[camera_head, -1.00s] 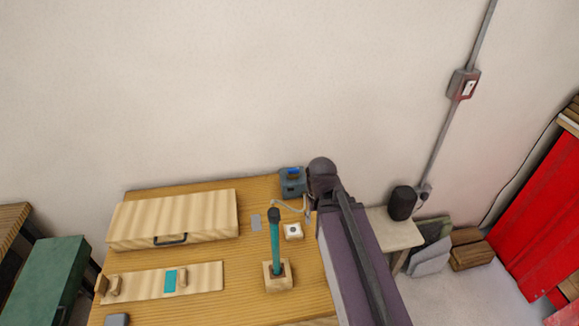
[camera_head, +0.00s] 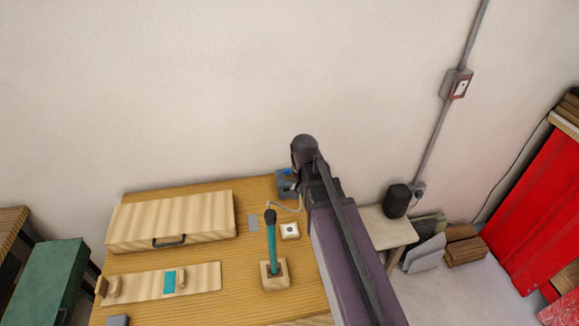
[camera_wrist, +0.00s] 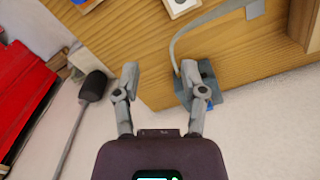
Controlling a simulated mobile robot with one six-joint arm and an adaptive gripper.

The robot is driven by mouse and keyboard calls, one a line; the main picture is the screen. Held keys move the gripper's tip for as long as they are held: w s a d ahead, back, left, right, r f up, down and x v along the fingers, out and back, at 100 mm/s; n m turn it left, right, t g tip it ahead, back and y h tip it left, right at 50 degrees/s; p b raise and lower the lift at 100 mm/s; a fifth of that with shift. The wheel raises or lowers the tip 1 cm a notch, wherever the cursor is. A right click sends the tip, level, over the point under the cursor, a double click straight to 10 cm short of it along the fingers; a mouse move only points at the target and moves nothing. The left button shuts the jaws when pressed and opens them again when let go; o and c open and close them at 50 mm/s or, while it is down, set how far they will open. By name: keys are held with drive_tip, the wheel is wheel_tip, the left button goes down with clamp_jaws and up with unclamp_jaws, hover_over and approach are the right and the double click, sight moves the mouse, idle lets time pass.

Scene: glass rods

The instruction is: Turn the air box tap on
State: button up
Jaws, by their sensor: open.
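The air box (camera_head: 283,188) is a small blue-grey box at the back edge of the wooden table, with a blue tap (camera_head: 287,173) on top. My arm's end is just right of it in the head view and covers part of it. In the wrist view my gripper (camera_wrist: 162,78) is open, with nothing between its fingers. The right finger overlaps the air box (camera_wrist: 184,96) in that view, and a bit of the blue tap (camera_wrist: 210,108) shows beside the finger. I cannot tell whether the finger touches the box.
A pale tube (camera_head: 290,209) runs from the box across the table (camera_head: 235,262). A teal burner-like rod (camera_head: 271,245) stands in a wooden block, near a white square (camera_head: 290,230). A wooden case (camera_head: 170,218) lies left. A dark cylinder (camera_head: 396,201) stands on a side table.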

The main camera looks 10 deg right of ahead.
sight(289, 169)
drive_tip(key=w+r+m+p, duration=0.2)
drive_tip(key=w+m, duration=0.4)
drive_tip(key=w, duration=0.4)
drive_tip(key=w+r+m+p, duration=0.2)
drive_tip(key=w+m, duration=0.5)
drive_tip(key=w, duration=0.4)
drive_tip(key=shift+r+p, duration=0.4)
drive_tip(key=shift+r, duration=0.3)
drive_tip(key=shift+s+f, duration=0.1)
drive_tip(key=shift+f, duration=0.1)
wheel_tip(289, 169, down, 13)
drive_tip(key=b, duration=1.3)
drive_tip(key=shift+f+b, duration=0.2)
drive_tip(key=shift+b, duration=0.2)
clamp_jaws()
drive_tip(key=shift+a, duration=0.2)
